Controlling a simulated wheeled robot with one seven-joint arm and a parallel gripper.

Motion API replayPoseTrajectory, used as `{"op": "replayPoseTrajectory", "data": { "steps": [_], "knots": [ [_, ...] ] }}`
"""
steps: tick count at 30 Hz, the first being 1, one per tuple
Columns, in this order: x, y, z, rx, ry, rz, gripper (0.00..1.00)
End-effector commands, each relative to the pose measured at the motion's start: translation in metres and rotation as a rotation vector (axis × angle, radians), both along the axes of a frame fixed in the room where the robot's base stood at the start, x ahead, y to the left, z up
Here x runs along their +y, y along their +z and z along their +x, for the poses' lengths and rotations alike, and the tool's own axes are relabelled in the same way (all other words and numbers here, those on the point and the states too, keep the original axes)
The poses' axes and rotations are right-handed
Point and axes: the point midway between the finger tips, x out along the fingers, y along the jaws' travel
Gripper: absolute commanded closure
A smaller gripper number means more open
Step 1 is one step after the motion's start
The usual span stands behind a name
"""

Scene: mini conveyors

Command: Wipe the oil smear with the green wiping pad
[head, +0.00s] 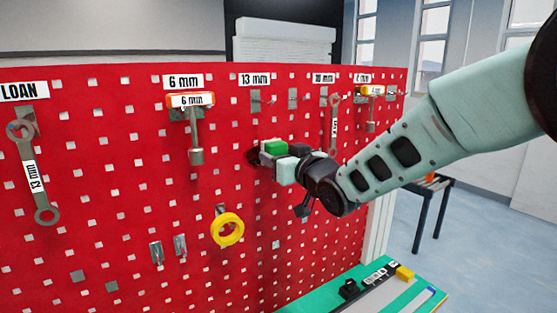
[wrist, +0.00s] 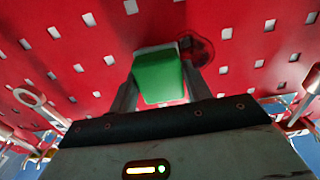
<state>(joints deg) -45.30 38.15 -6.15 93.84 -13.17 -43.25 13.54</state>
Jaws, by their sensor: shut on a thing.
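The green wiping pad (head: 275,147) is between the fingers of my gripper (head: 278,157), which is shut on it in front of the red pegboard. In the wrist view the green pad (wrist: 160,77) sits between the two grey fingers of my gripper (wrist: 163,95), close to the board; I cannot tell whether it touches. The dark oil smear (head: 253,157) shows on the board just left of the pad in the head view. In the wrist view the smear (wrist: 202,50) lies at the pad's upper right, partly hidden by pad and finger.
The red pegboard (head: 120,200) carries labelled hooks and hanging tools, among them a spanner (head: 35,175) and a 6 mm tool (head: 196,140). A yellow ring (head: 228,230) hangs below my gripper. A green-topped bench (head: 330,300) stands at the lower right.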

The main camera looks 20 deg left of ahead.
Motion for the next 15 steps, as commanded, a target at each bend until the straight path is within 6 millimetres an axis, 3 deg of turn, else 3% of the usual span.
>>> {"op": "replayPoseTrajectory", "data": {
  "steps": [15],
  "knots": [
    [0.027,0.0,-0.027,0.0,0.003,0.001,0.7]
  ]
}}
